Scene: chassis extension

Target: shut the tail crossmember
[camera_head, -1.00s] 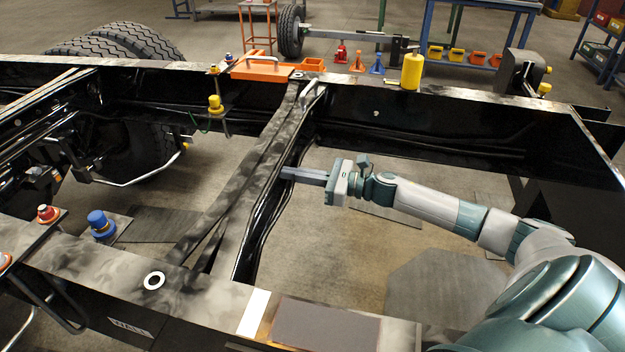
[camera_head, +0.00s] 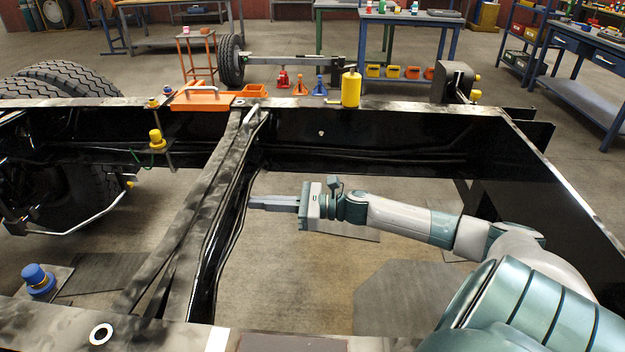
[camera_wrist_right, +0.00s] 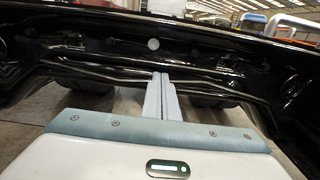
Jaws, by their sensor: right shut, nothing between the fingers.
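A black crossmember (camera_head: 212,235) with mottled grey upper flanges runs aslant between the two long chassis rails, left of my right arm. Curved dark pipes follow its right face. I cannot be sure that it is the tail crossmember. My right gripper (camera_head: 252,203) is shut and empty, inside the frame opening, with its fingers pointing left at that face. The tips are close to it; I cannot tell if they touch. In the right wrist view the shut fingers (camera_wrist_right: 161,98) point at a black wall (camera_wrist_right: 200,55) with pipes and a pale round spot. My left gripper is out of view.
The far rail (camera_head: 400,112) carries a yellow cylinder (camera_head: 351,88) and an orange tray (camera_head: 202,98). A dark end panel (camera_head: 530,190) closes the right. A blue-capped post (camera_head: 38,279) stands at lower left. Open floor (camera_head: 310,285) shows below my arm.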

